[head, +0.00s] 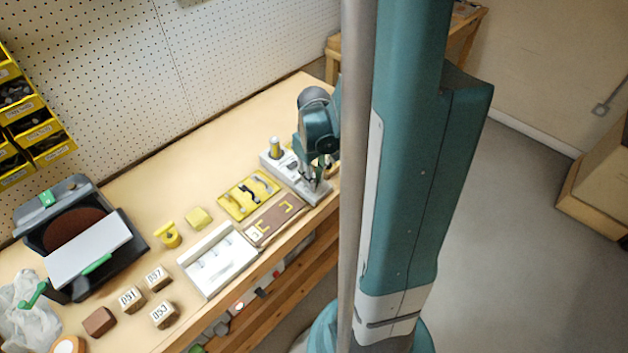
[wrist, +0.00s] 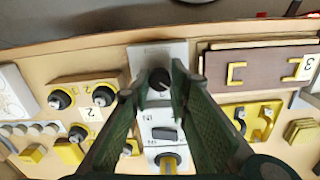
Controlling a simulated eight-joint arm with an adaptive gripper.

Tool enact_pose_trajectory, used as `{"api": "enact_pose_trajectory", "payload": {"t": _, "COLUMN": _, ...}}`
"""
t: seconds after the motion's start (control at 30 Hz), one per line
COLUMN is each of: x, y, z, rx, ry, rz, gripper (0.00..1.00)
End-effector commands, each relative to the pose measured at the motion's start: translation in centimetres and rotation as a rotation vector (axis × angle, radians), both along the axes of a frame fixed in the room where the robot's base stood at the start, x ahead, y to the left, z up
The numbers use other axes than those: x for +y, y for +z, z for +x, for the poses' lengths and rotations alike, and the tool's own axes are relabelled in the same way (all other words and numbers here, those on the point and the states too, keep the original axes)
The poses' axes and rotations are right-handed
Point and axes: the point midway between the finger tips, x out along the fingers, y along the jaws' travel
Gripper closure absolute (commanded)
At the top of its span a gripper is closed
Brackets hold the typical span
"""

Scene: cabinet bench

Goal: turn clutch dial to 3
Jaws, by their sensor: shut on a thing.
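The clutch dial (wrist: 160,80) is a dark round knob near the top of a light grey panel (wrist: 145,52). My gripper (wrist: 157,82) has one finger on each side of the dial and is shut on it. The dial's scale and pointer are too small or covered to read. Lower on the panel are a dark rocker-like switch (wrist: 165,133) and a yellow-topped post (wrist: 168,160). In the head view, my gripper (head: 318,178) reaches down to the panel (head: 314,194) at the bench's right end, and the dial is hidden there.
A brown board with yellow brackets (wrist: 265,70) and a yellow tray with black handles (wrist: 250,122) lie right of the panel in the wrist view.

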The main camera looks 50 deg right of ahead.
Motion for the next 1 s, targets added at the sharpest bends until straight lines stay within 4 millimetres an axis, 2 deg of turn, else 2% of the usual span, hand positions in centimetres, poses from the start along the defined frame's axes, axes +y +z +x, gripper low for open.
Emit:
{"api": "enact_pose_trajectory", "payload": {"t": 0.6, "x": 0.05, "y": -0.06, "z": 0.06, "rx": 0.000, "ry": -0.577, "rz": 0.000, "gripper": 0.93}}
{"api": "enact_pose_trajectory", "payload": {"t": 1.0, "x": 0.08, "y": -0.02, "z": 0.06, "rx": 0.000, "ry": -0.823, "rz": 0.000, "gripper": 0.93}}
